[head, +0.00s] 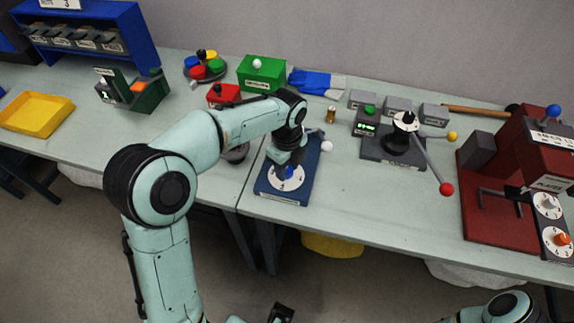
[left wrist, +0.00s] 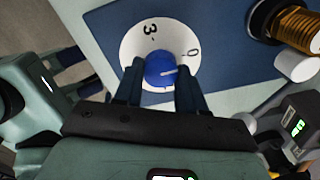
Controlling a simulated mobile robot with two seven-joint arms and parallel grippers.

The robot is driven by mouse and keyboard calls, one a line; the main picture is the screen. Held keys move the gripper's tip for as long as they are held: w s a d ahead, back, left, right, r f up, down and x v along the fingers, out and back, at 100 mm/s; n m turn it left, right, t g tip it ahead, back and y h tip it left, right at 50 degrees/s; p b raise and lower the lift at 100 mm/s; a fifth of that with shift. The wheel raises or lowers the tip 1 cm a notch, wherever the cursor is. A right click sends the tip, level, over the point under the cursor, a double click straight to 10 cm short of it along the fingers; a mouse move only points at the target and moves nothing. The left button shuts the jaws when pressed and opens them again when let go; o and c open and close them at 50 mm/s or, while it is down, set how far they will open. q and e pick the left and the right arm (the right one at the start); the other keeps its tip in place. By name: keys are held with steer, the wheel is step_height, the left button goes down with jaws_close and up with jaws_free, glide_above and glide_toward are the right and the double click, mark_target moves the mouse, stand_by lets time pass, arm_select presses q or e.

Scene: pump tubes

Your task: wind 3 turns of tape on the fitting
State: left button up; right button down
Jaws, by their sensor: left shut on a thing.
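The blue board (head: 270,187) lies on the table and carries a white dial (head: 295,184) with a blue knob (head: 289,171). My left gripper (head: 286,167) points down at the dial. In the left wrist view my left gripper (left wrist: 158,85) is shut on the blue knob (left wrist: 160,69), one finger on each side. The knob's white mark points right, near the 0 on the dial (left wrist: 135,45); a 3 shows at upper left. A ribbed brass fitting (left wrist: 298,22) stands on the board, with a white knob end (left wrist: 295,66) beside it. My arm hides the fitting in the head view.
A white ball (head: 327,146) sits near the board's far right corner. A lever with a red ball (head: 446,189) reaches over clear table at right.

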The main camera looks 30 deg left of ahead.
arm_select(q)
steer(key=shift+r+m+p, duration=0.15)
steer(key=shift+m+p, duration=0.45)
steer(key=shift+m, duration=1.2)
arm_select(e)
steer(key=shift+w+r, duration=0.3)
steer(key=shift+r, duration=0.45)
arm_select(q)
steer(key=shift+m+p, duration=0.65)
steer(key=shift+m, duration=0.85)
arm_select(e)
steer(key=shift+w+r, duration=0.4)
steer(key=shift+r, duration=0.4)
